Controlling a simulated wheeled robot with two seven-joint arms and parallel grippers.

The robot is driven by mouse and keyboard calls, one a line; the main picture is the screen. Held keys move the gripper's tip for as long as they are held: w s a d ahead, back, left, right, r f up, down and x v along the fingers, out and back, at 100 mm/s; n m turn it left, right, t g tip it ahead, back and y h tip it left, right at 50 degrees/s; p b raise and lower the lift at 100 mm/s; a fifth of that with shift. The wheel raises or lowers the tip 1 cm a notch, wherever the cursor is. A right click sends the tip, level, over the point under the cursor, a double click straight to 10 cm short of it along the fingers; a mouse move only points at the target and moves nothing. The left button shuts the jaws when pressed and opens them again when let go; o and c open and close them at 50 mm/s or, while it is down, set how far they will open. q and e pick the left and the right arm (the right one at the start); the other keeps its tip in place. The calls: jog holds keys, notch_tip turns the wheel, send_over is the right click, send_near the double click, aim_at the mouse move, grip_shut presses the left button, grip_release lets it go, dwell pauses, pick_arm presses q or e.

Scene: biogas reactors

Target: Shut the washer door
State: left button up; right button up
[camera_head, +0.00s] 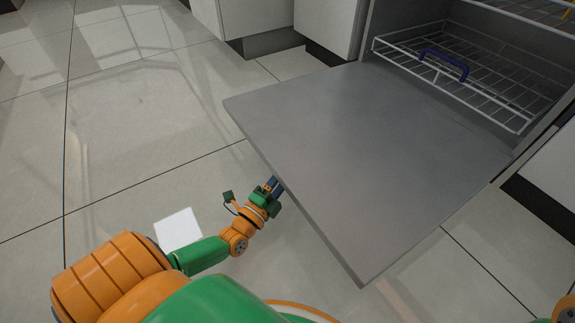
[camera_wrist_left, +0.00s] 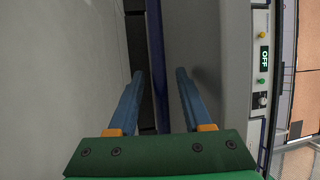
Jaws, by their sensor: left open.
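The washer door (camera_head: 370,150) is a flat grey panel, folded down and open, standing out level from the washer front in the head view. My left gripper (camera_head: 273,185) is at the door's left edge, its fingertips close to or partly under that edge; I cannot tell whether they touch it. In the left wrist view, the two blue fingers of my left gripper (camera_wrist_left: 159,74) are apart, with nothing clearly held between them. A dark blue upright strip shows between and beyond them. My right gripper is not in view.
A white wire rack (camera_head: 470,85) with a blue handle (camera_head: 444,62) sits inside the open washer. White cabinets (camera_head: 325,22) stand behind the door. A control panel with an OFF display (camera_wrist_left: 264,56) shows in the left wrist view.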

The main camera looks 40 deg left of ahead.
pick_arm(q)
grip_shut()
dwell(1.4)
